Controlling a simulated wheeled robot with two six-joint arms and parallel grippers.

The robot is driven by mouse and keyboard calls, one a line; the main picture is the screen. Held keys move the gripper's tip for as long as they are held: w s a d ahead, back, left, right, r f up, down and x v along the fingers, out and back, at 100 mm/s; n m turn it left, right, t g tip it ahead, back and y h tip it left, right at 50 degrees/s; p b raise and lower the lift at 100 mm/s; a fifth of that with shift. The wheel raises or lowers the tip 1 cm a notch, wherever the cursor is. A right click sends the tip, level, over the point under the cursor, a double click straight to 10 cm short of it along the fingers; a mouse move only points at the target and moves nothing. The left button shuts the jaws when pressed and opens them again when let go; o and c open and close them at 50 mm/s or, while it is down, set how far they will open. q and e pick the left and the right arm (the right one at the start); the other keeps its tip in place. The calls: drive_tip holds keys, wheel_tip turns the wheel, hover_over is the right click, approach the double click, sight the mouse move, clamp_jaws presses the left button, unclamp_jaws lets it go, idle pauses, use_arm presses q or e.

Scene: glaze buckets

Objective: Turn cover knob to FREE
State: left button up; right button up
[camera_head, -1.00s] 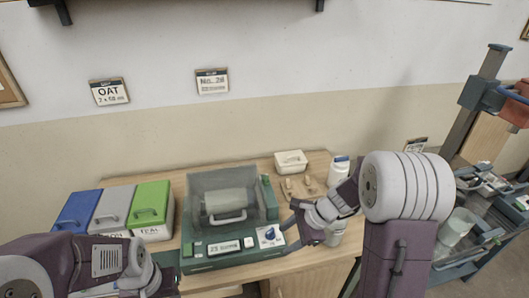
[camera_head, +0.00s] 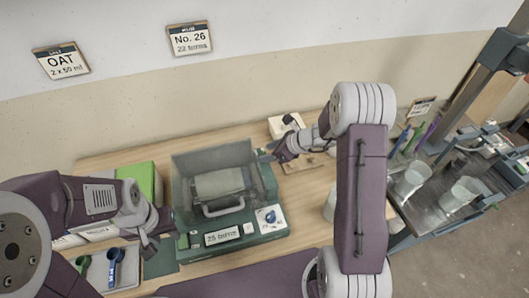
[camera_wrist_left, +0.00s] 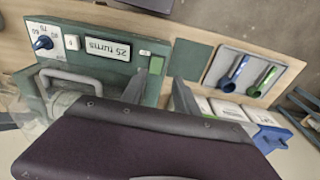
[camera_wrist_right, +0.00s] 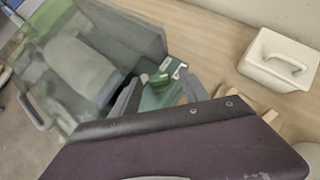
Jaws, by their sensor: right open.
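The machine (camera_head: 280,226) has a clear cover over a pale drum (camera_head: 218,183). A green knob (camera_wrist_right: 159,80) with a small pale and red label beside it shows at the machine's corner in the right wrist view; I cannot read its setting. My right gripper (camera_wrist_right: 160,90) is open, with its fingers on either side of the knob in that view; I cannot tell whether they touch it. In the head view my right gripper (camera_head: 268,157) is at the machine's right rear. My left gripper (camera_head: 150,243) is open and empty at the machine's front left.
A blue dial (camera_head: 270,217) and a "25 turns" display (camera_head: 222,236) are on the machine's front. A white lidded box (camera_head: 285,125) stands behind right. A tray (camera_wrist_left: 243,72) with blue and green scoops lies at left. A green-lidded bin (camera_head: 140,180) is beside the machine.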

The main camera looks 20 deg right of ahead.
drive_tip(key=shift+w+a+f, duration=0.25)
drive_tip(key=shift+a+f, duration=0.1)
drive_tip(key=shift+f, duration=0.05)
drive_tip(key=shift+a+f, duration=0.1)
drive_tip(key=shift+a, duration=0.05)
